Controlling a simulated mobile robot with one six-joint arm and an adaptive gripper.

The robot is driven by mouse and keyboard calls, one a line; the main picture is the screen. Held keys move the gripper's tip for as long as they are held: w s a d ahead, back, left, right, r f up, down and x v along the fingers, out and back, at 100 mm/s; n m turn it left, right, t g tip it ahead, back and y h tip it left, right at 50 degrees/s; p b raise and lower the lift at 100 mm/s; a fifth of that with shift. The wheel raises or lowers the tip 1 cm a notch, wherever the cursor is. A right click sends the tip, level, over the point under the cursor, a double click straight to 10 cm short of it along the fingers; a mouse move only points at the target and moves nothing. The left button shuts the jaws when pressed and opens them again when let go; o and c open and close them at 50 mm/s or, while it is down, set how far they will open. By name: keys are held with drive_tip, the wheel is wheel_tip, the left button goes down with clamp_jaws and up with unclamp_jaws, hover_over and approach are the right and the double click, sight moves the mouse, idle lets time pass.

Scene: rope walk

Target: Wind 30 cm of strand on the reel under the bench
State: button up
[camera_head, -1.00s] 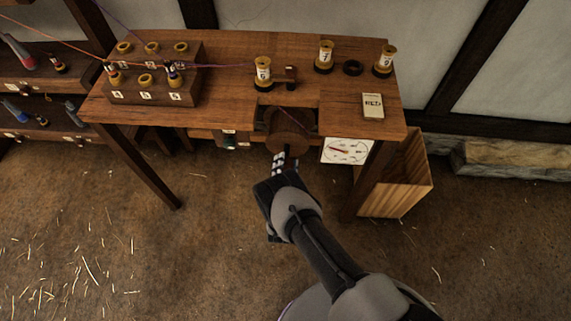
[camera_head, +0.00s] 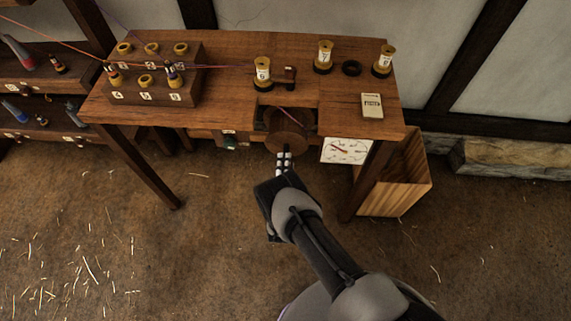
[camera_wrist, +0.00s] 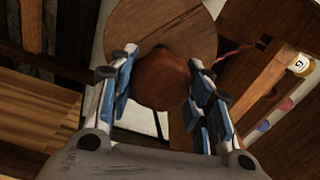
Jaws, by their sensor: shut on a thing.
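The reel (camera_head: 287,126) is a brown wooden disc in the gap at the front of the bench (camera_head: 227,78). My gripper (camera_head: 284,160) reaches it from below. In the wrist view, my gripper (camera_wrist: 163,95) is shut on a reddish-brown knob (camera_wrist: 162,78) in front of the reel's round face (camera_wrist: 168,25). A reddish strand (camera_head: 225,66) crosses the bench top from the left to a numbered spool (camera_head: 263,73). A strand also shows beside the reel in the wrist view (camera_wrist: 236,50). A white dial (camera_head: 345,151) with a red needle hangs right of the reel.
More spools (camera_head: 325,57), a black ring (camera_head: 352,68) and a card (camera_head: 372,105) are on the right. An open wooden box (camera_head: 408,180) stands by the right leg. The floor in front is clear but for scraps.

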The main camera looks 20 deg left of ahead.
idle(0.4)
drive_tip(key=o, duration=1.1)
drive_tip(key=shift+s, duration=0.15)
drive_tip(key=v, duration=1.2)
